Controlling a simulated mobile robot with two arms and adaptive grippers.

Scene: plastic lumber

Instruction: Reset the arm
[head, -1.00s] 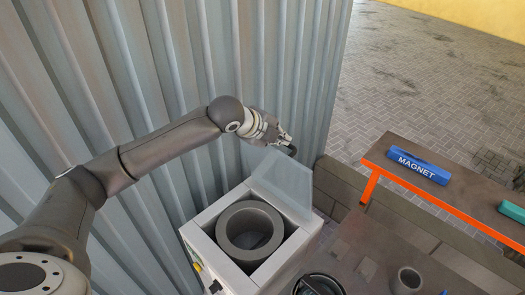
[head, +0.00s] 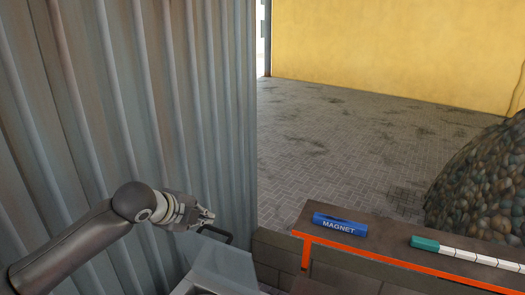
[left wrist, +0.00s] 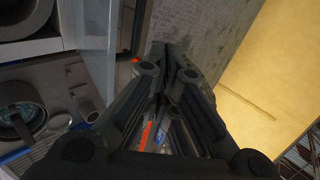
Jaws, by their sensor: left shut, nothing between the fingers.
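My left arm comes in from the left in the head view, bent at the elbow in front of the corrugated wall. My left gripper (head: 208,217) is beside the raised clear lid (head: 215,262) of the white machine, and I cannot tell whether they touch. In the left wrist view the fingers of the left gripper (left wrist: 172,55) are closed together with nothing between them. The white machine with its round grey vessel (left wrist: 25,18) shows at the top left there. My right gripper is not in any view.
A blue bar marked MAGNET (head: 340,224) and a white rod with a teal end (head: 470,254) lie on the brown ledge with an orange edge (head: 395,262). A corrugated metal wall (head: 120,110) stands close on the left. Beyond is open paving (head: 340,140).

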